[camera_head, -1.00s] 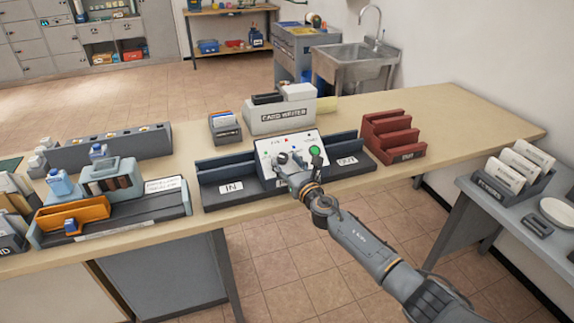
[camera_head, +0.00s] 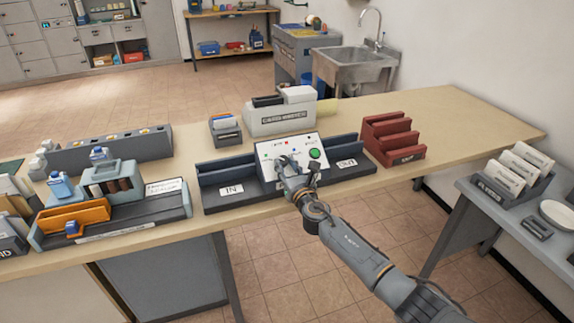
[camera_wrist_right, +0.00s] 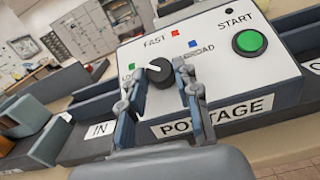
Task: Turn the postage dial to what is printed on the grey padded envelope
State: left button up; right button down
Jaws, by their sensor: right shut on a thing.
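The postage machine (camera_head: 304,150) is a white sloped panel standing between the IN and OUT trays, with POSTAGE on its front. Its dark round dial (camera_wrist_right: 159,74) has a white pointer mark on the upper left, toward the green mark (camera_wrist_right: 131,66). I cannot make out a grey padded envelope. My left gripper is out of view.
A green START button (camera_wrist_right: 250,41) sits right of the dial. The IN tray (camera_head: 228,186) and OUT tray (camera_head: 345,169) flank the machine. A card writer (camera_head: 281,117) stands behind it, a red stepped rack (camera_head: 392,138) to the right. The counter's right end (camera_head: 470,125) is clear.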

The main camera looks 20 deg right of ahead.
jog(key=m+h, duration=0.3)
jog(key=shift+a+m, duration=0.3)
jog(key=shift+a, duration=0.05)
jog(key=shift+a+m+g+h, duration=0.2)
jog(key=shift+m+g+h, duration=0.3)
jog(key=shift+m+h, duration=0.7)
jog(key=m+g+h+b, duration=0.1)
jog(key=m+h, duration=0.1)
jog(key=m, duration=0.1)
jog(key=shift+w+a+g+h+b, duration=0.2)
jog(key=shift+g+h+b, duration=0.1)
jog(key=shift+g+b, duration=0.1)
jog(key=shift+w+a+r+m+g+h+b, duration=0.1)
jog(key=shift+m+g+h+b, duration=0.6)
jog(key=shift+m, duration=0.45)
jog(key=shift+a+r+m+g+h+b, duration=0.1)
jog(key=shift+m+g+h+b, duration=0.6)
jog(key=shift+m, duration=0.45)
jog(key=c, duration=1)
grip_release()
jog(key=shift+o, duration=0.2)
